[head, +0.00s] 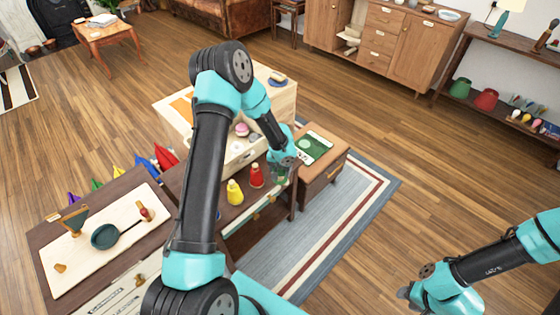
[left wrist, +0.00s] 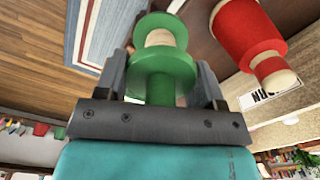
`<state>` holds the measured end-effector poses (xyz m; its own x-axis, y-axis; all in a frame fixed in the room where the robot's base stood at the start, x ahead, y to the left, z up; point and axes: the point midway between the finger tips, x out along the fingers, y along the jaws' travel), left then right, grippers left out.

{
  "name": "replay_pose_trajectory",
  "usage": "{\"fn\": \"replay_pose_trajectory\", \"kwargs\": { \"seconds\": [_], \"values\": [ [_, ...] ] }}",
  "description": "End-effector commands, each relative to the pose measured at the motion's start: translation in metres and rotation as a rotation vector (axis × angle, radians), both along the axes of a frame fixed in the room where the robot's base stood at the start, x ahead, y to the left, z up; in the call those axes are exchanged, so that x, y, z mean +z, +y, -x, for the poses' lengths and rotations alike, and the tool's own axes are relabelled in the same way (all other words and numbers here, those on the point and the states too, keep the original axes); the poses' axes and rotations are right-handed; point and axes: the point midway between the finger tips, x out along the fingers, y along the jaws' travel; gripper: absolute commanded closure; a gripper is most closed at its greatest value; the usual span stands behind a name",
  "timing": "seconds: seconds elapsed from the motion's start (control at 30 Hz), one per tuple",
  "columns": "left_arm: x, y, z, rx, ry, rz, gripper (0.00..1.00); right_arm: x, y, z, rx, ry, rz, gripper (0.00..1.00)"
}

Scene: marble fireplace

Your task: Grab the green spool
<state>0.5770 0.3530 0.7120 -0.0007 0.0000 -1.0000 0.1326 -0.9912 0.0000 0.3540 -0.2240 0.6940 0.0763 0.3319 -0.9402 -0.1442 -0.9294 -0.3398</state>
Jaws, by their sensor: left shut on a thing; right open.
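The green spool (left wrist: 160,70) sits between the two fingers of my left gripper (left wrist: 162,88) in the left wrist view, and the fingers are shut on it. In the head view my left gripper (head: 281,174) is at the right end of the dark shelf, and only a little green shows there, so most of the spool is hidden. A red spool (head: 257,176) stands just left of the gripper; it also shows in the left wrist view (left wrist: 245,35). My right gripper (head: 408,292) is at the lower right, open and far from the spools.
A yellow spool (head: 235,192) stands left of the red one. A brown cabinet (head: 325,176) with a green-and-white card on top is just right of my left gripper. A light board (head: 75,255) with a dark pan lies at the left. The striped rug (head: 345,225) is clear.

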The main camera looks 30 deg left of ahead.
Motion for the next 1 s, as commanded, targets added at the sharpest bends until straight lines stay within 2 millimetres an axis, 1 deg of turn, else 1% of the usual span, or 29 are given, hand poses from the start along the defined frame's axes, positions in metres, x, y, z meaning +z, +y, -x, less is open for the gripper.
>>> {"fn": "replay_pose_trajectory", "kwargs": {
  "seconds": [0.03,0.13,0.4,0.6,1.0],
  "values": [
    [0.001,-0.003,0.007,-0.001,0.001,0.000,0.62,0.000,0.000,0.000,0.000,0.000,0.000,0.57],
    [0.002,-0.011,0.019,-0.001,0.002,0.001,0.62,0.000,0.000,0.000,0.000,0.000,0.000,0.57],
    [0.004,-0.022,0.036,0.001,-0.001,0.000,0.62,0.000,0.000,0.000,0.000,0.000,0.000,0.57],
    [0.005,-0.024,0.039,0.001,-0.001,0.001,0.62,0.000,0.000,0.000,0.000,0.000,0.000,0.57],
    [0.004,-0.024,0.039,0.001,-0.001,0.000,0.62,0.000,0.000,0.000,0.000,0.000,0.000,0.57]
  ]
}}
